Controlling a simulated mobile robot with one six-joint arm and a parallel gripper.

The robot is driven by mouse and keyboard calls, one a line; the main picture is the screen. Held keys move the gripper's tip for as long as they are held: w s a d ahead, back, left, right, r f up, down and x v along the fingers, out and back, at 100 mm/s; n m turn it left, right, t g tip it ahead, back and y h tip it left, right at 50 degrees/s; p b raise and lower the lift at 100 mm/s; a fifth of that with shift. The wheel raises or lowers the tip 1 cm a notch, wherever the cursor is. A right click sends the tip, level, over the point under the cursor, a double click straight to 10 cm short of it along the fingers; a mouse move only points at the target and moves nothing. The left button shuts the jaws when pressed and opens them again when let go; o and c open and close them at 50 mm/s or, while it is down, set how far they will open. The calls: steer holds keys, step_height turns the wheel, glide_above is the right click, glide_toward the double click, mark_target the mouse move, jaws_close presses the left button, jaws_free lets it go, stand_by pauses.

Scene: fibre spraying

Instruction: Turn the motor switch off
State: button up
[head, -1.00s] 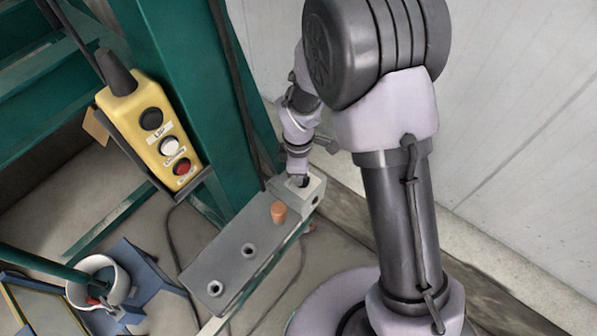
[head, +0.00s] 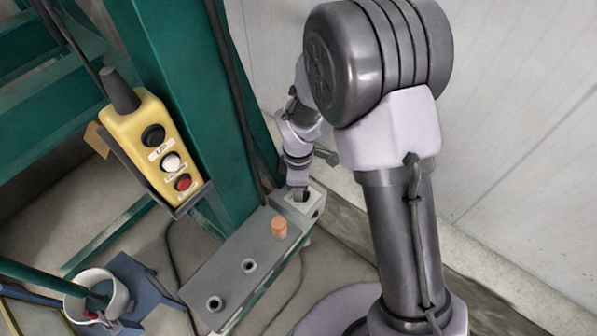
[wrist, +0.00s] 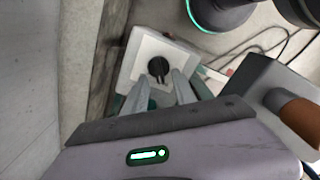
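The motor switch is a black rotary knob (wrist: 158,68) on a pale square box (wrist: 149,46) in the wrist view. In the head view the same box (head: 312,212) sits at the far end of a long grey panel, with the knob partly hidden by my arm. My gripper (wrist: 160,78) points at the knob with its two fingers apart. The fingertips are close to the knob's near end, one on each side. I cannot tell whether they touch it. The knob's exact setting is hard to read.
An orange knob (head: 279,228) stands on the grey panel (head: 222,270) next to the switch box. A yellow control box with buttons (head: 135,130) hangs on the green post (head: 180,90). A pale wall (head: 520,110) is on the right. A white bucket (head: 118,300) is at lower left.

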step_height(320, 180, up, 16)
steer(key=p, duration=0.4)
steer(key=shift+r+p, duration=0.25)
steer(key=shift+p, duration=0.15)
